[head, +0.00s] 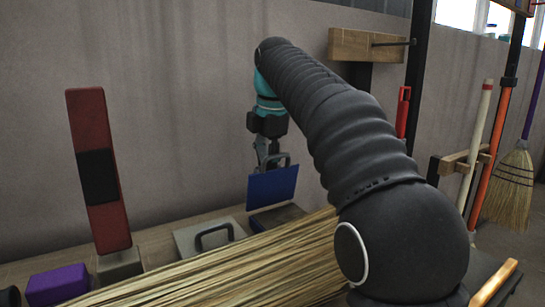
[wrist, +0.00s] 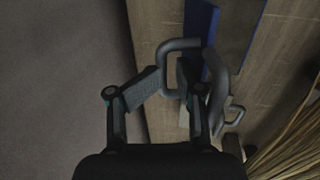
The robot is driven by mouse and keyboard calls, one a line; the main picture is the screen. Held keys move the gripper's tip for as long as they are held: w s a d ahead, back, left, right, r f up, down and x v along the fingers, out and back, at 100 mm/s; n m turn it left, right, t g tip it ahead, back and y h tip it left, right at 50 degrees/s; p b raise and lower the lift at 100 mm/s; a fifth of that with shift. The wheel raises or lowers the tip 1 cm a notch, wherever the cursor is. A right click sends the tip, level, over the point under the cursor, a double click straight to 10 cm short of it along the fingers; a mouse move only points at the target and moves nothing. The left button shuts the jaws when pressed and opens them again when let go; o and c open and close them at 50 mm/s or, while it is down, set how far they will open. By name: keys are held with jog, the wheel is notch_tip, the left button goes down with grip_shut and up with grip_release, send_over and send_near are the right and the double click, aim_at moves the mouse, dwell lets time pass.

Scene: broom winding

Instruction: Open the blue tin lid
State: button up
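The blue tin lid (head: 272,187) hangs in the air in the head view, tilted steeply with its flat face towards the camera. My gripper (head: 267,153) is above it, shut on the lid's grey loop handle. In the wrist view my gripper's fingers (wrist: 171,78) close around one bar of the handle (wrist: 221,72), and a strip of the blue lid (wrist: 201,35) shows beyond. The dark, open-looking tin (head: 283,214) stands on the bench below the lid, apart from it. Its inside is hidden.
A grey lid with a black handle (head: 190,238) lies left of the tin. A purple block (head: 58,285) and an upright red-and-black block (head: 100,165) stand further left. Broom bristles (head: 240,265) cover the bench front. Brooms hang at the right.

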jog(key=shift+r, duration=0.1)
jog(key=shift+r, duration=0.45)
notch_tip(320, 180, up, 6)
jog(key=s, duration=0.1)
jog(key=shift+s+d+r, duration=0.15)
jog(key=shift+d+r, duration=0.1)
jog(key=shift+d, duration=0.05)
dwell(0.5)
